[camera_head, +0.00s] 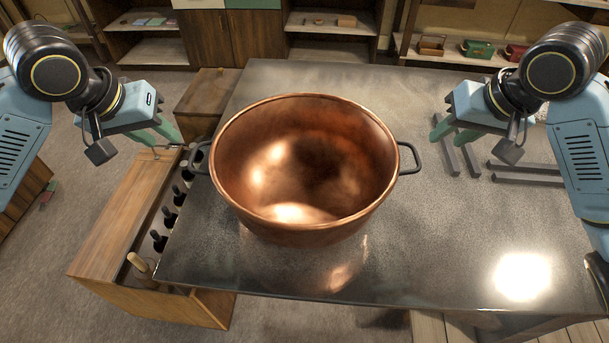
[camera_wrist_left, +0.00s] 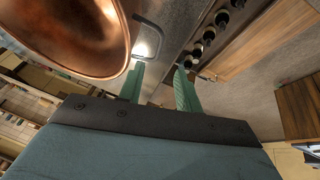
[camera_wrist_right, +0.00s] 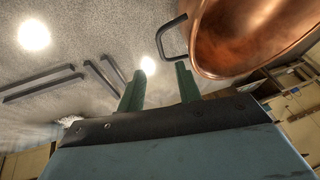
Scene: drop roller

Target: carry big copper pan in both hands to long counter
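The big copper pan (camera_head: 305,165) stands upright on a grey metal-topped counter (camera_head: 440,245), with a dark loop handle on its left (camera_head: 199,158) and right (camera_head: 410,158) sides. My left gripper (camera_head: 170,138) is open and empty, up and left of the left handle. In the left wrist view its green fingers (camera_wrist_left: 158,85) are apart, with the pan rim (camera_wrist_left: 75,35) beside them. My right gripper (camera_head: 440,132) is open and empty, to the right of the right handle. In the right wrist view its fingers (camera_wrist_right: 158,85) are apart, just below the handle (camera_wrist_right: 172,40).
Dark bars (camera_head: 525,172) lie on the counter at right. A wooden rack with dark-handled tools (camera_head: 160,240) runs along the counter's left edge. Shelves and cabinets (camera_head: 230,35) stand behind.

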